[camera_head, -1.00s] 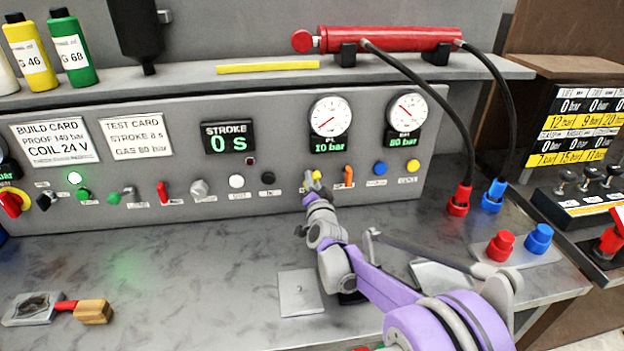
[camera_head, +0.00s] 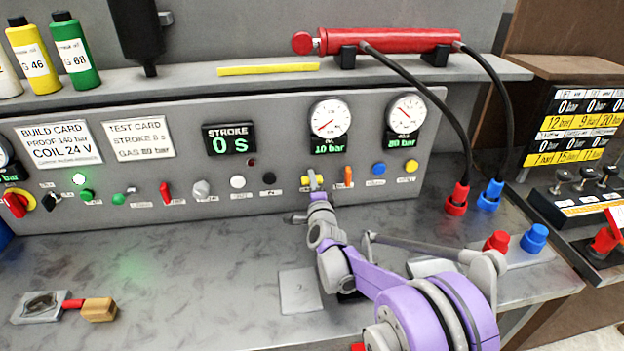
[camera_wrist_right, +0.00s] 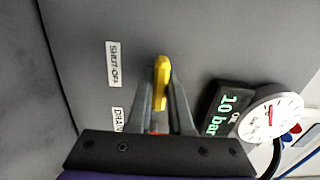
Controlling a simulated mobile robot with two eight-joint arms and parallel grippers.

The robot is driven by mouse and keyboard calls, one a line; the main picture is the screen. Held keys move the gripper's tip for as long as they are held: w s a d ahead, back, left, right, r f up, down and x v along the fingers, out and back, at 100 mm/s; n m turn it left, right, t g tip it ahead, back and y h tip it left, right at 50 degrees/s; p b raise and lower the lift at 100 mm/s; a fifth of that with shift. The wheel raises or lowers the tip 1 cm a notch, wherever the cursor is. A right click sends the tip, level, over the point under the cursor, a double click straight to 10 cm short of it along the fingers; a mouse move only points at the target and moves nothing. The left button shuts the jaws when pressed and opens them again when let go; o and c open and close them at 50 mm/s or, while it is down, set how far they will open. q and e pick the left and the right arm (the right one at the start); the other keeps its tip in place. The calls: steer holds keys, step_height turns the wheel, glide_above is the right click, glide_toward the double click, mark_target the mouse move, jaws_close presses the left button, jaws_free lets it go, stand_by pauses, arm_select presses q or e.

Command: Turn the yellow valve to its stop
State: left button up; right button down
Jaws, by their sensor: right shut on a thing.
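The yellow valve (camera_head: 306,181) is a small yellow handle low on the grey panel, below the 10 bar gauge. My right gripper (camera_head: 314,186) is at the valve, reaching up from the bench, and partly covers it. In the right wrist view the yellow valve handle (camera_wrist_right: 161,78) stands between the two grey fingers of my right gripper (camera_wrist_right: 161,95), which are shut on it. The handle's tip shows beyond the fingers and its base is hidden. Shut-off and drain labels show beside it. My left gripper is not in view.
An orange lever (camera_head: 348,177) is close to the right of the valve, and a black button (camera_head: 269,178) is to the left. The pressure gauge (camera_head: 330,118) is above. Red and blue hose plugs (camera_head: 457,198) stand at the right. The bench's left middle is clear.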

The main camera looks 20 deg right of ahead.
steer(key=shift+m, duration=0.3)
steer(key=c, duration=0.8)
jaws_free()
steer(key=b+v, duration=0.1)
steer(key=v, duration=1)
steer(key=shift+a, duration=0.1)
steer(key=shift+w, duration=0.1)
